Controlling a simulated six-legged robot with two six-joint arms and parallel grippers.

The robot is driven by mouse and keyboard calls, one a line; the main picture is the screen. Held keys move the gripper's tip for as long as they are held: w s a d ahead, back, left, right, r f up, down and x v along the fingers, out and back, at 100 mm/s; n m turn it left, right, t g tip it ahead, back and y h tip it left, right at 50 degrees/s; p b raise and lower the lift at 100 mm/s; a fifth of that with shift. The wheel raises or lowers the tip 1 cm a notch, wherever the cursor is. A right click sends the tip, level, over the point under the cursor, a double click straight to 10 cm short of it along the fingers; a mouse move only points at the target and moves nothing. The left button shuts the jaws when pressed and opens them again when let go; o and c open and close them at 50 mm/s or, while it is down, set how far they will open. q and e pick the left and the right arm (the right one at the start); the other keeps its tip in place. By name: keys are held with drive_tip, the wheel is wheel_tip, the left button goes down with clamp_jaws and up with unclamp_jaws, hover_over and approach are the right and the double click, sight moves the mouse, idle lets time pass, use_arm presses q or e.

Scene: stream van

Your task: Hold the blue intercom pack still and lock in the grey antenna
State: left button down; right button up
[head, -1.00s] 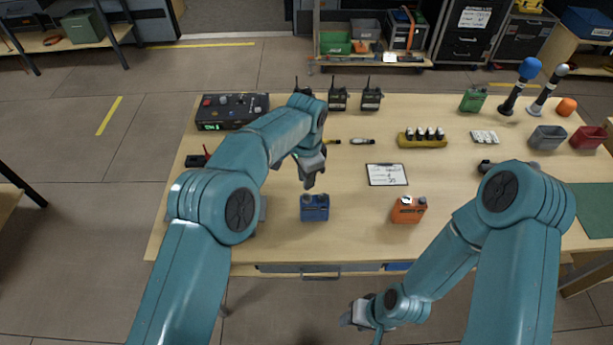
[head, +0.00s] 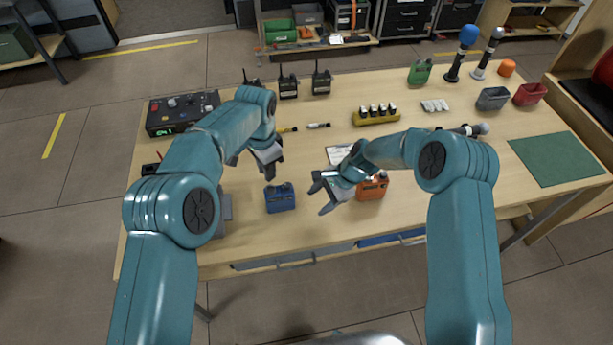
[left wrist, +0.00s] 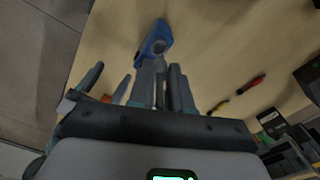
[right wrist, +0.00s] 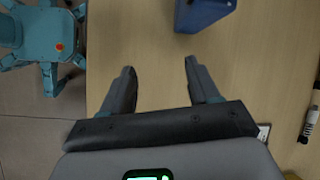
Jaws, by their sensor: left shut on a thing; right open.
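The blue intercom pack (head: 281,197) stands near the front of the workbench; it also shows in the left wrist view (left wrist: 152,40) and at the top edge of the right wrist view (right wrist: 203,12). My left gripper (head: 270,166) is just above and behind it, shut on a thin grey piece (left wrist: 159,92) that looks like the grey antenna. The fingers hide most of it, and I cannot tell whether it touches the pack. My right gripper (head: 320,198) is open and empty, to the right of the blue pack, with a gap between them.
An orange pack (head: 372,187) stands close beside my right gripper. A control box (head: 183,112), several radios (head: 288,86), a yellow battery holder (head: 376,115) and a green pack (head: 420,71) are further back. The green mat (head: 556,158) at right is clear.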

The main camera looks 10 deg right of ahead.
sight(284, 198)
drive_tip(key=w+a+r+m+g+y, duration=0.1)
drive_tip(key=w+a+r+m+y, duration=0.2)
drive_tip(key=w+r, duration=0.15)
drive_tip(key=x, duration=0.9)
drive_tip(key=shift+s+a+r, duration=0.1)
drive_tip(key=shift+s+a, duration=0.05)
drive_tip(key=shift+a, duration=0.05)
use_arm(q)
drive_tip(key=shift+s, duration=0.1)
use_arm(e)
drive_tip(key=shift+s, duration=0.1)
drive_tip(key=shift+s+a+f, duration=0.1)
drive_tip(key=shift+s+f, duration=0.05)
drive_tip(key=shift+f, duration=0.1)
drive_tip(key=shift+w, duration=0.2)
drive_tip(key=shift+w+r, duration=0.15)
drive_tip(key=shift+w, duration=0.05)
